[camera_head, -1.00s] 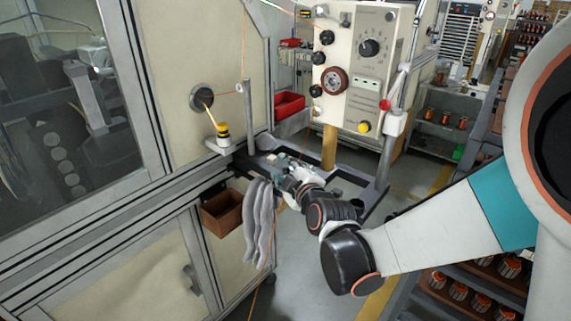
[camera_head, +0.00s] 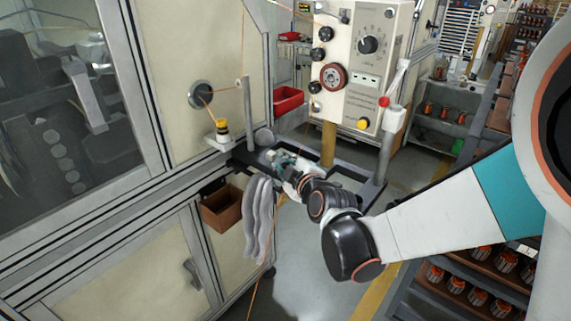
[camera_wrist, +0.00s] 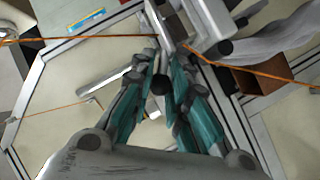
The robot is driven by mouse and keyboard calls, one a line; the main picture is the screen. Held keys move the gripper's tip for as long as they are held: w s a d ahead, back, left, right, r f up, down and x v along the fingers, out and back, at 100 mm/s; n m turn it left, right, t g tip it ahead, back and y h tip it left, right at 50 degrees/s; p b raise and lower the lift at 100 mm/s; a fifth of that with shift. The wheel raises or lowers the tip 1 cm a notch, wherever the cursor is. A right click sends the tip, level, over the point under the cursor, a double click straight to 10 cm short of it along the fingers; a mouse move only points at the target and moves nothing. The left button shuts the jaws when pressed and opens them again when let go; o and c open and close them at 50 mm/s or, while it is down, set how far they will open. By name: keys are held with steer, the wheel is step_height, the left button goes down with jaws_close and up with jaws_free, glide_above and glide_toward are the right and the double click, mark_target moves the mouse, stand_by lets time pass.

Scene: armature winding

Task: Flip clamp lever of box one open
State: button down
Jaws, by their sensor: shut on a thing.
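Which part is box one cannot be told for sure; a cream control box (camera_head: 362,70) with dials stands above the shelf.
A grey post (camera_head: 249,115) and a yellow-capped spool (camera_head: 222,130) stand left of my gripper. Grey gloves (camera_head: 258,220) and a brown bin (camera_head: 222,208) hang below. Orange wire (camera_wrist: 85,37) crosses the wrist view. A red bin (camera_head: 289,101) is behind.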

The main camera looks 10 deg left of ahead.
steer(key=r+m+p, duration=0.1)
steer(key=w+r+g+p, duration=0.1)
steer(key=d+r+m+g+p, duration=0.1)
steer(key=shift+w+m+y, duration=0.25)
steer(key=shift+m+y, duration=0.05)
steer(key=shift+w+d+r+m+g+p, duration=0.25)
steer(key=shift+w+r+m+g+p, duration=0.4)
steer(key=shift+g+p, duration=0.3)
steer(key=shift+w+d+r+m+g+y+p, duration=0.25)
steer(key=shift+w+d+m+g+y+p, duration=0.25)
steer(key=shift+m+g, duration=0.3)
steer(key=shift+w, duration=0.15)
steer(key=c, duration=1.5)
jaws_free()
steer(key=v, duration=1.2)
